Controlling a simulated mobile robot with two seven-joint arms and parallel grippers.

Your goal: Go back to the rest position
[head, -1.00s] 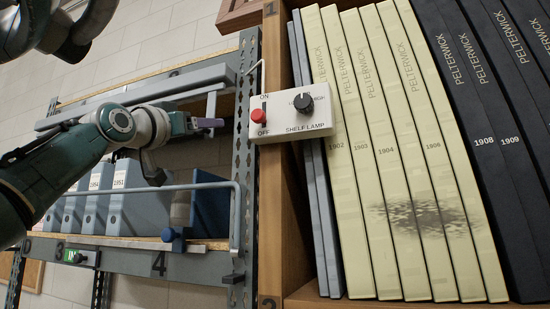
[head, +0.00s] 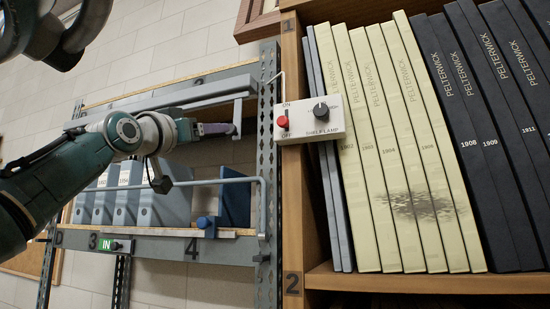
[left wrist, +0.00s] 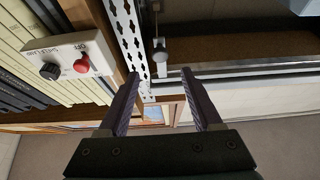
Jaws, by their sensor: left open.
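A grey bar (head: 165,100) runs along the top of the rack opening in the head view and looks like the blind's lower edge. It sits high, with the blue box files below it uncovered. A short grey upright piece (head: 238,115) hangs near its right end. My left gripper (head: 217,129) is just below the bar, its fingertips close to that upright piece; I cannot tell whether they touch. In the left wrist view the left gripper (left wrist: 167,88) is open, with nothing held between its fingers.
A perforated rack post (head: 268,165) stands right of the gripper. Beside it is the shelf lamp switch box (head: 308,117) on a wooden bookcase (head: 400,285) of tall volumes. A blue-grey rail (head: 180,184) crosses before the box files (head: 165,205).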

